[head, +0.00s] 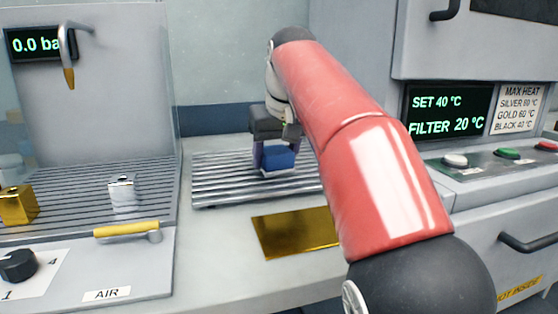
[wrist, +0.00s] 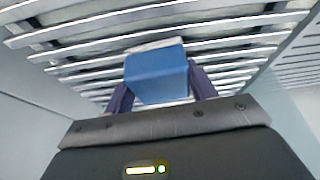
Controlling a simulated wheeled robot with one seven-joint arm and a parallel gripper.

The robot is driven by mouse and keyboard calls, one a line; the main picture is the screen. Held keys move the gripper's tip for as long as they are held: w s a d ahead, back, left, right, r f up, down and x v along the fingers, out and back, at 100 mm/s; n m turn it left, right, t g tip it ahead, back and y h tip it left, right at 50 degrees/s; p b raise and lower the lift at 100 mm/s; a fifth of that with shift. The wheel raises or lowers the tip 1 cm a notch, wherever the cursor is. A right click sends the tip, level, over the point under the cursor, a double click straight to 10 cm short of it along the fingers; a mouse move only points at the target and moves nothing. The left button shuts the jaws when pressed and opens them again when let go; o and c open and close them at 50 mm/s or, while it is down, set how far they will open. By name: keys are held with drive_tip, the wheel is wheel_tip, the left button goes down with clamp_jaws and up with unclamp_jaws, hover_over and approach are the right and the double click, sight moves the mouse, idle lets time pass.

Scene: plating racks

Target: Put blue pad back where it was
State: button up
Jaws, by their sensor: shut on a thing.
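The blue pad (head: 280,157) is a small block between the fingers of my gripper (head: 273,160), over the slatted metal rack (head: 215,182) in the middle of the head view. In the wrist view the blue pad (wrist: 157,76) sits between the two dark fingers of my gripper (wrist: 160,90), with the rack slats (wrist: 100,50) behind it. A pale edge shows along the pad's far side. My gripper is shut on the pad. I cannot tell whether the pad touches the slats. My red arm hides the right part of the rack.
A gold plate (head: 290,232) lies in front of the rack. At left, an air station holds a gold block (head: 18,205), a silver block (head: 122,192) and a yellow-handled lever (head: 127,230). A heater with a display (head: 447,115) and buttons (head: 507,153) stands at right.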

drive_tip(key=shift+f, duration=0.3)
drive_tip(key=o, duration=1)
drive_tip(key=shift+r, duration=0.1)
drive_tip(key=shift+c, duration=0.2)
drive_tip(key=a+p+v, duration=0.1)
drive_tip(key=p+v, duration=0.1)
drive_tip(key=v, duration=0.6)
drive_tip(key=shift+d, duration=0.35)
